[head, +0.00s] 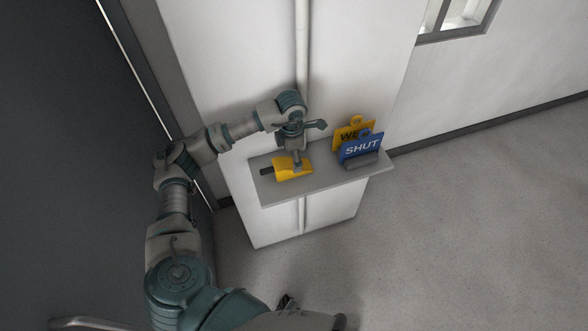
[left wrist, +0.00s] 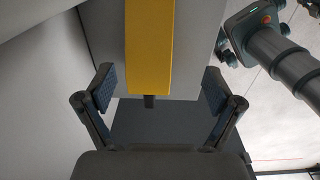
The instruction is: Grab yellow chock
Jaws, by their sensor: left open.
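The yellow chock (head: 283,172) lies on a narrow grey shelf (head: 330,183) against the white wall, with a dark handle at its left end. My left gripper (head: 298,165) is above the chock and points down at it. In the left wrist view the yellow chock (left wrist: 150,45) runs down the middle, its dark end lowest. The two fingers of the left gripper (left wrist: 156,90) are open, one on each side of the chock, with clear gaps. Neither finger touches it in that view. My right gripper is not recognisable in the frames.
A yellow sign (head: 350,136) and a blue "SHUT" sign (head: 361,149) stand at the shelf's right end, close to the left gripper. A white pipe (head: 302,50) runs up the wall behind. A dark door panel (head: 60,130) is at the left. Open floor (head: 470,220) is at the right.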

